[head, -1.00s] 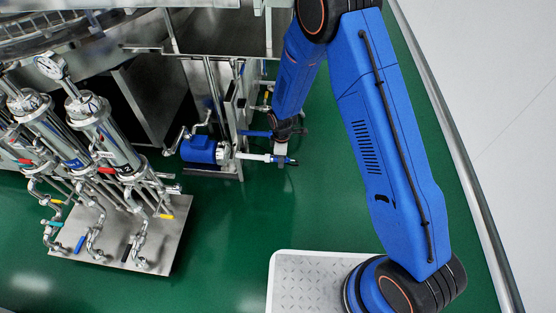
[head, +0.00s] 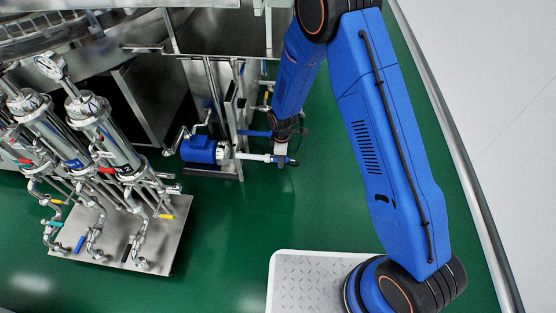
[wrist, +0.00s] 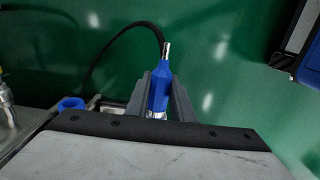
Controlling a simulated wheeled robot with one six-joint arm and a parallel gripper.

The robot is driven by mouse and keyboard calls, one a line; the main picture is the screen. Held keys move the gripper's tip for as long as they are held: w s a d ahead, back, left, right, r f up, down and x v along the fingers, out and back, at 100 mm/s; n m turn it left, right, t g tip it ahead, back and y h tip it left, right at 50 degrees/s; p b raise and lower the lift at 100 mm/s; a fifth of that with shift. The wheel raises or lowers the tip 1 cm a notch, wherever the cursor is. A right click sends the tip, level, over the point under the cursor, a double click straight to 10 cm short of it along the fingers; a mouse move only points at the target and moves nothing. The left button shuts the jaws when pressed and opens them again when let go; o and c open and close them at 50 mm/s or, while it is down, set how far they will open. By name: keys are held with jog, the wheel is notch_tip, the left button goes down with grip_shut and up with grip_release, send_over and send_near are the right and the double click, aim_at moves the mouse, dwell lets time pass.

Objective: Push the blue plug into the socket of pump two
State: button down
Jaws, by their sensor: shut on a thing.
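My gripper (wrist: 160,98) is shut on the blue plug (wrist: 158,88), which sits between its two grey fingers in the wrist view. The plug shows there only as a small bit of blue.
A metal frame and panel (head: 235,110) stand close behind the gripper. Filter columns with gauges and valves (head: 105,140) stand on a steel plate (head: 150,250) at the left. Green floor (head: 230,230) is clear in front of the pump.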

jog(key=shift+d, duration=0.2)
dwell(0.3)
jog(key=d, duration=0.6)
jog(key=shift+d, duration=0.4)
dwell(0.6)
jog(key=shift+s, duration=0.1)
jog(key=shift+w+d, duration=0.1)
jog(key=shift+w, duration=2.15)
jog(key=shift+w, duration=0.15)
jog(key=w, duration=0.4)
jog(key=shift+w+d, duration=0.1)
jog(key=shift+d, duration=0.05)
